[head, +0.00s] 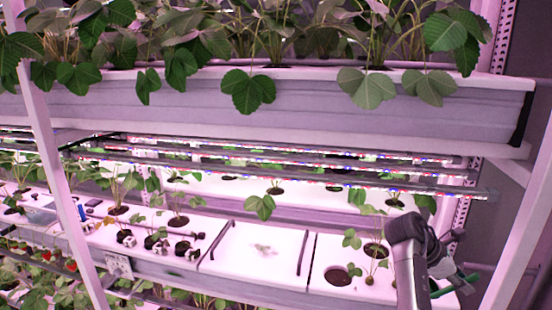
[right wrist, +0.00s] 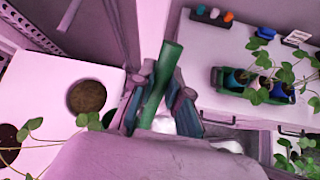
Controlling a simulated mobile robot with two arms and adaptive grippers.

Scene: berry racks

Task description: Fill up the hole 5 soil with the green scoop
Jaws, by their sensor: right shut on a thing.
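My right gripper (head: 442,268) is over the right end of the lit middle shelf. In the right wrist view my right gripper (right wrist: 157,95) is shut on the green scoop's handle (right wrist: 165,72), which stands tilted between the fingers. The scoop's bowl cannot be made out. A round hole (head: 338,275) with brown soil inside lies left of the gripper in the white planter top (head: 318,250). A soil hole (right wrist: 87,96) also shows left of the gripper in the right wrist view. No number is readable on any hole. My left gripper is not in view.
A planted hole (head: 375,250) lies near my right arm. A white panel (head: 258,255) with two dark bars is further left. LED bars (head: 330,178) and an upper trough (head: 300,105) hang above. A green tray (right wrist: 228,90) holds potted plants.

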